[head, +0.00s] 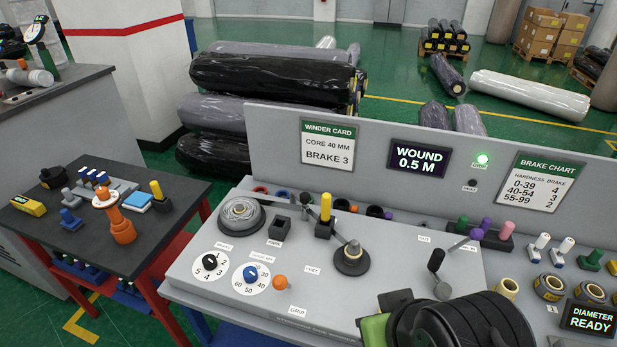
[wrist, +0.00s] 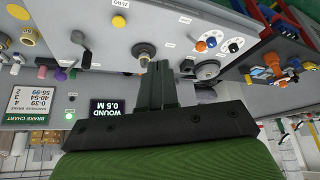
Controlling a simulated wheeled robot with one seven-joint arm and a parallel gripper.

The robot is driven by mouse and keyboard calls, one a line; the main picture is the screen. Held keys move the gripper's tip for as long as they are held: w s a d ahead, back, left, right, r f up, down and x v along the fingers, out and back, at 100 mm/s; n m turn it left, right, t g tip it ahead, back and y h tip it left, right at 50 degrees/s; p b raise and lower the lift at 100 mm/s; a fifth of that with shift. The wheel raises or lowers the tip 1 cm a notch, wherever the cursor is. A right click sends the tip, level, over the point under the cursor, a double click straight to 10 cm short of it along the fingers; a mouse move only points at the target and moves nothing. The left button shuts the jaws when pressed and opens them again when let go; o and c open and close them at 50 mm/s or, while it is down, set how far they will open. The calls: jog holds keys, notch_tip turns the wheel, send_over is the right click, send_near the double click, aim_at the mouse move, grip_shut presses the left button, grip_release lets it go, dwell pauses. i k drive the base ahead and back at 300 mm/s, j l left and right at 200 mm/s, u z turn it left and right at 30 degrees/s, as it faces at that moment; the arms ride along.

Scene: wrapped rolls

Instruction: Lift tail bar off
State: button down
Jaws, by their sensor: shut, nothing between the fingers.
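No part is legibly marked as the tail bar. In the head view a thin bar (head: 339,235) runs from near a black block with a yellow-topped handle (head: 326,208) to a round dark post (head: 352,257). The post also shows in the wrist view (wrist: 145,52). My gripper (wrist: 157,80) is shut and empty; its fingers are together in the wrist view, over the panel beside the post. They hide the yellow-handled block there. In the head view my black gripper body fills the bottom right and hides the panel under it.
A grey roll disc (head: 240,217), two dials (head: 250,277), an orange knob (head: 280,282) and a dark lever (head: 438,265) stand on the grey panel (head: 310,300). A back wall carries the screen "WOUND 0.5 M" (head: 421,161) and a lit green lamp (head: 482,159). Colored handles stand at right.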

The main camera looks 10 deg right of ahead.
aim_at(326, 198)
jog(key=i+u, duration=0.15)
jog(key=u, duration=0.25)
jog(key=i+j+u, duration=0.1)
jog(key=u, duration=0.35)
jog(key=i+l+u, duration=0.1)
jog(key=i+u, duration=0.15)
jog(key=u, duration=0.15)
